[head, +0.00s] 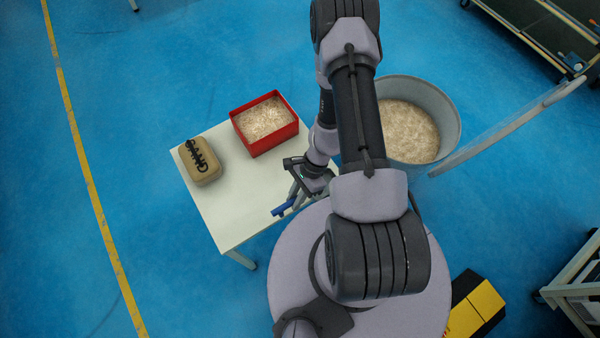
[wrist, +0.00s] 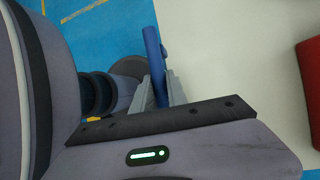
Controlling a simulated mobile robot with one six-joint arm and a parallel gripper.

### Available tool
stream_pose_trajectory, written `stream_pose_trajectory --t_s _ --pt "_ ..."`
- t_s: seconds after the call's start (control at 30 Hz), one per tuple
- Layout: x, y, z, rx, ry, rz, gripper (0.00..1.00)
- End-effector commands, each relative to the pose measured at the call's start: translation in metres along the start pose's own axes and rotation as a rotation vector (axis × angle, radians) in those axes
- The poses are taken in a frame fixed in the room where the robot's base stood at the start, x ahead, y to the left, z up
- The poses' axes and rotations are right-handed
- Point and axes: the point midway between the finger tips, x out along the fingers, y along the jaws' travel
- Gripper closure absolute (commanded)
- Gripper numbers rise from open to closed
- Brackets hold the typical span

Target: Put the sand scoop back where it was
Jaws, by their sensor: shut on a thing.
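The sand scoop (head: 283,208) shows as a blue piece at the tip of my gripper (head: 297,196), by the front right part of the white table (head: 228,213). In the wrist view the blue piece (wrist: 152,50) sits between the two grey fingers (wrist: 160,90), which are shut on it. The rest of the scoop is hidden, and I cannot tell whether it touches the table. A red box (head: 268,146) of pale grains stands at the table's back right. A grey round tub (head: 452,110) of similar grains stands right of the table, partly behind my arm.
A tan block-like bag (head: 205,172) with black marks or straps lies at the table's left. The table's middle and front are clear. A curved pale rail (head: 510,125) runs right of the tub. Blue floor is open left of the table.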

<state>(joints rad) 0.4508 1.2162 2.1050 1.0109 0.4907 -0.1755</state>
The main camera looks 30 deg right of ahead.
Motion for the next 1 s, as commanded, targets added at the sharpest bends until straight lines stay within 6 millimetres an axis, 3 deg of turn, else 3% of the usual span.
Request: stream_pose_trajectory --t_s 0.1,0.3,0.4,0.6,0.9,0.93,1.0 --pt "-0.009 -0.04 -0.017 -0.004 0.002 -0.005 1.0" --pt "-0.02 -0.084 -0.035 0.0 0.0 -0.002 1.0" --pt "-0.018 -0.09 -0.04 0.003 0.0 0.0 1.0" --pt "0.01 -0.095 -0.055 0.003 -0.001 0.001 1.0" --pt "0.011 -0.095 -0.056 0.002 -0.001 0.0 1.0" --pt "0.011 -0.095 -0.056 0.002 -0.001 0.0 0.8" --pt "0.01 -0.094 -0.055 0.002 -0.001 0.0 0.66"
